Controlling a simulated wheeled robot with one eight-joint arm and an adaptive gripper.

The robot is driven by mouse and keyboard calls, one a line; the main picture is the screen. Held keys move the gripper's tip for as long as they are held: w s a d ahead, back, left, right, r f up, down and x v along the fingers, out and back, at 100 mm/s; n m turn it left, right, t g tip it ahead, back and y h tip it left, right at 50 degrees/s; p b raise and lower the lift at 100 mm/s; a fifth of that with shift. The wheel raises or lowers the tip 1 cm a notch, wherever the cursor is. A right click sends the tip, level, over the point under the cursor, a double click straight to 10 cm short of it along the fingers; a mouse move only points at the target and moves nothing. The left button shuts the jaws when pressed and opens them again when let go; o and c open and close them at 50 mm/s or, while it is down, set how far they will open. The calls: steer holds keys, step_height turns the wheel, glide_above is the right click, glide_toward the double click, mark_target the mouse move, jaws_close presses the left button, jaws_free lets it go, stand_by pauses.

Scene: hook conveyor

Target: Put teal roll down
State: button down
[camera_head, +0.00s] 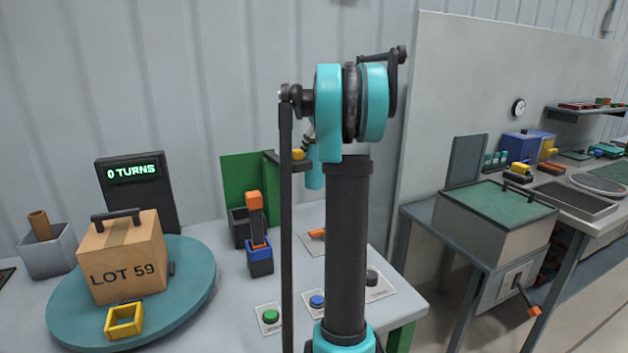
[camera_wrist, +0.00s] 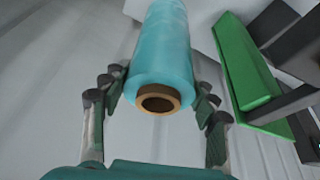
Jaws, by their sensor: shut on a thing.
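The teal roll (camera_wrist: 160,55) has a brown hollow core, whose open end faces the camera in the wrist view. My gripper (camera_wrist: 159,82) is shut on it, with finger pads on both sides of the roll. The roll's far end runs out of the top of the wrist view. In the head view, my arm hides most of the gripper. A small teal cylinder beside the arm may be the roll, but I cannot be sure. I cannot tell whether the roll touches a surface.
A box marked LOT 59 (camera_head: 124,261) sits on a teal turntable (camera_head: 190,290) with a yellow square ring (camera_head: 123,320). Behind is a display reading 0 TURNS (camera_head: 131,172). A green panel (camera_head: 238,178) stands near the arm. Green (camera_head: 270,316) and blue (camera_head: 317,300) buttons are in front.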

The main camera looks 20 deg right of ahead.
step_height(320, 180, down, 11)
steer(key=shift+f, duration=0.15)
stand_by(0.4)
steer(key=shift+c, duration=2.3)
jaws_free()
steer(key=shift+f, duration=0.1)
steer(key=v, duration=1.2)
steer(key=shift+s, duration=0.1)
steer(key=shift+s, duration=0.1)
